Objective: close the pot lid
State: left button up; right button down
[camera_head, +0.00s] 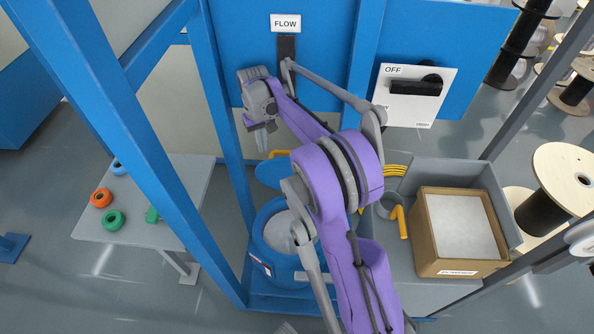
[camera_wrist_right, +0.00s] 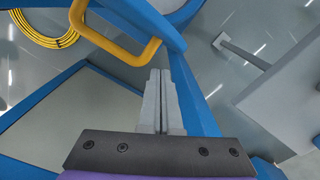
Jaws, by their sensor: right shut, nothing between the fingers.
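The blue pot (camera_head: 262,238) stands low in the blue frame, partly hidden behind my right arm, with a pale rounded mass showing inside its opening. Its blue lid (camera_head: 270,175) is open at the far side of the pot, with a yellow handle (camera_head: 279,154). My right gripper (camera_head: 266,140) is above and slightly left of the lid, pointing down. In the right wrist view its fingers (camera_wrist_right: 160,75) are shut together and empty. The yellow handle (camera_wrist_right: 122,60) shows just beyond and left of the fingertips, apart from them.
Blue frame posts (camera_head: 228,130) stand close left of my right gripper. A FLOW lever (camera_head: 286,48) and an OFF switch (camera_head: 415,88) are behind. A cardboard box (camera_head: 440,268) stands right of the pot. A table (camera_head: 160,235) with colored rings is at left.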

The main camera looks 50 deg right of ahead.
jog(key=shift+f, duration=0.1)
dwell(0.5)
notch_tip(320, 180, down, 6)
jog(key=b, duration=0.3)
jog(key=shift+b, duration=0.4)
jog(key=shift+f, duration=0.1)
